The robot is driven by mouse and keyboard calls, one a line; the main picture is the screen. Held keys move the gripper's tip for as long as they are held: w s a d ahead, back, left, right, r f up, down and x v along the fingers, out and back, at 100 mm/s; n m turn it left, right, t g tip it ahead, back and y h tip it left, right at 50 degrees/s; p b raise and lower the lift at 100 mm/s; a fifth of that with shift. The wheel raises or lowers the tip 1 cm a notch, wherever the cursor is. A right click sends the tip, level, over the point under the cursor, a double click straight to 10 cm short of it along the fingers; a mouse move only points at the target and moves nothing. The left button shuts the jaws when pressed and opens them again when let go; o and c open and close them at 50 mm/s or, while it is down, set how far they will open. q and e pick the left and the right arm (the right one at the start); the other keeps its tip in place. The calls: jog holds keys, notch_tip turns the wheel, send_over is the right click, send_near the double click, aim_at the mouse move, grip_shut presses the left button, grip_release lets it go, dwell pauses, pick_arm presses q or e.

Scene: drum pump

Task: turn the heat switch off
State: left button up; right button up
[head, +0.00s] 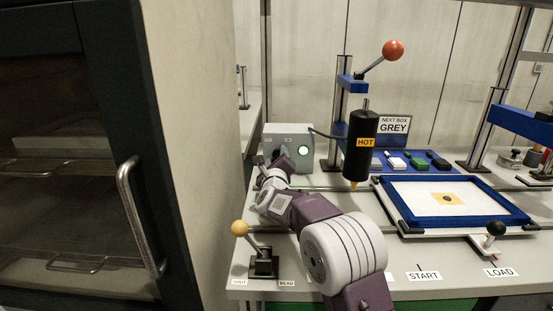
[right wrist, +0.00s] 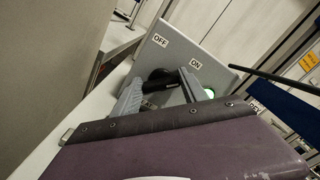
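The heat switch is a dark knob (right wrist: 160,76) on the face of a grey box (head: 273,133), beneath OFF and ON labels in the right wrist view. A green lamp (head: 303,150) on the box is lit; it also shows behind a finger in the right wrist view (right wrist: 210,93). My right gripper (right wrist: 160,84) is at the box, its two fingers apart, one on each side of the knob. Whether either finger touches the knob is hard to tell. In the head view my right gripper (head: 271,160) partly hides the knob. My left gripper is out of view.
A black HOT cylinder (head: 360,145) hangs from a stand right of the box. A yellow-knobbed lever (head: 240,228) stands at the bench's front left. A blue-framed screen (head: 455,205) lies to the right. A dark oven-like cabinet (head: 80,150) fills the left.

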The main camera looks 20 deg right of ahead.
jog(key=c, duration=0.7)
jog(key=n, duration=0.3)
jog(key=shift+p, duration=0.35)
jog(key=n+p, duration=0.1)
jog(key=n, duration=0.2)
jog(key=shift+a+f+n, duration=0.1)
jog(key=shift+n, duration=0.3)
jog(key=n+p, duration=0.2)
jog(key=n, duration=0.3)
jog(key=shift+f, duration=0.15)
jog(key=shift+f+n+p, duration=0.15)
jog(key=shift+n+p, duration=0.6)
jog(key=shift+n, duration=0.8)
jog(key=shift+f+n+p, duration=0.1)
jog(key=shift+n+p, duration=0.65)
jog(key=shift+n, duration=0.8)
